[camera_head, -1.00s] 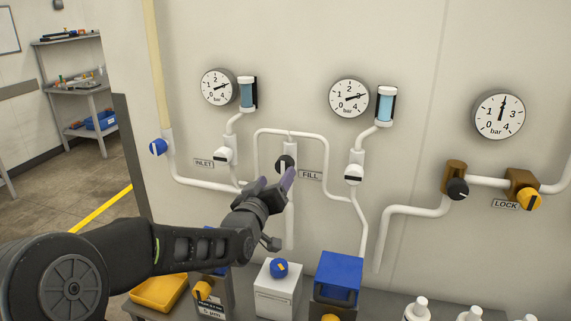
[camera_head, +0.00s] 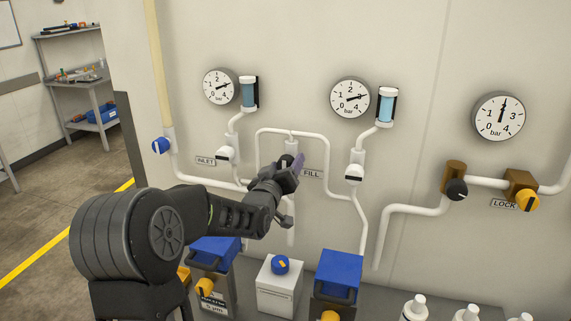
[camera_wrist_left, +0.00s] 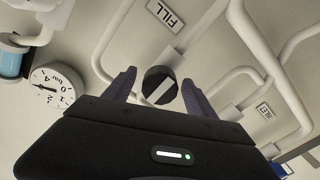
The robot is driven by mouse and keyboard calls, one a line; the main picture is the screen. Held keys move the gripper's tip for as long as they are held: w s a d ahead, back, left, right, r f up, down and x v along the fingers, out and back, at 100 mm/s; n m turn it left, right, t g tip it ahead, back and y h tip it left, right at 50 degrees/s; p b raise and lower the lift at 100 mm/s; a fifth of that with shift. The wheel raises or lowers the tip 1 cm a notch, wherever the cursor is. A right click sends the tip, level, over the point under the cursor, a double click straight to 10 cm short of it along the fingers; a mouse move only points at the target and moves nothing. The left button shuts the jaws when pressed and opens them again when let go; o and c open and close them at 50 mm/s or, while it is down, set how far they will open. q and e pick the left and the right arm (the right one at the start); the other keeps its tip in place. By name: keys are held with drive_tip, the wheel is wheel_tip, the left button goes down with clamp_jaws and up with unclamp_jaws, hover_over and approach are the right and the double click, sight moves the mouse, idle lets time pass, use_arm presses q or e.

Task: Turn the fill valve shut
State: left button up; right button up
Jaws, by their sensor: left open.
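The fill valve is a round black knob (camera_wrist_left: 160,85) with a white bar across its face. In the left wrist view it lies between the two spread fingers of my left gripper (camera_wrist_left: 158,90), with gaps on both sides. In the head view the knob (camera_head: 286,160) is mostly hidden behind my left gripper (camera_head: 292,168), which is open close in front of it. The FILL label (camera_head: 312,173) is on the wall just right of the gripper, and it also shows in the left wrist view (camera_wrist_left: 165,15). My right gripper is out of view.
White pipes run around the knob. Pressure gauges (camera_head: 350,97) are above. Below stand a white box (camera_head: 278,290) with a blue knob and a blue-topped box (camera_head: 338,275). A yellow LOCK knob (camera_head: 527,200) is at the right.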

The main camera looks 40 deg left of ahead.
use_arm(q)
drive_tip(key=shift+c, duration=0.5)
drive_tip(key=c, duration=1.3)
